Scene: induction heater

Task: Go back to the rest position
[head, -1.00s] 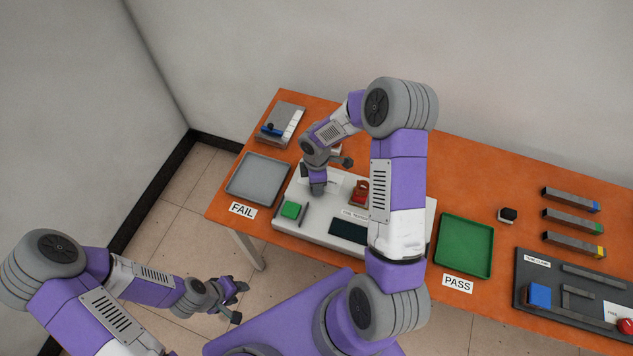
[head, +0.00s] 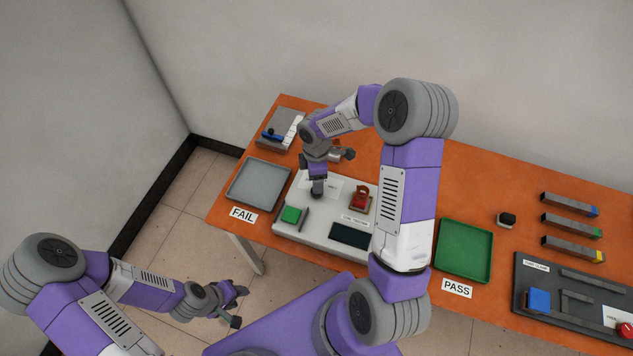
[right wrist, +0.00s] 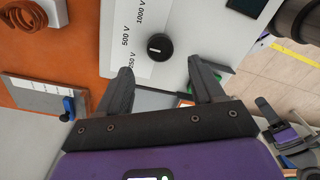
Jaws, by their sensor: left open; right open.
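My left gripper (head: 234,304) is open and empty, low at the left in the head view, over the floor in front of the table. My right arm reaches over the table. The white tester (head: 290,226) has a green button (head: 291,215) and a red part (head: 360,198).
On the orange table (head: 480,180) are a grey FAIL tray (head: 258,185), a green PASS tray (head: 464,250), a grey device with a blue lever (head: 280,130), several grey bars (head: 570,204) and a dark fixture (head: 535,270). Open floor lies left of the table.

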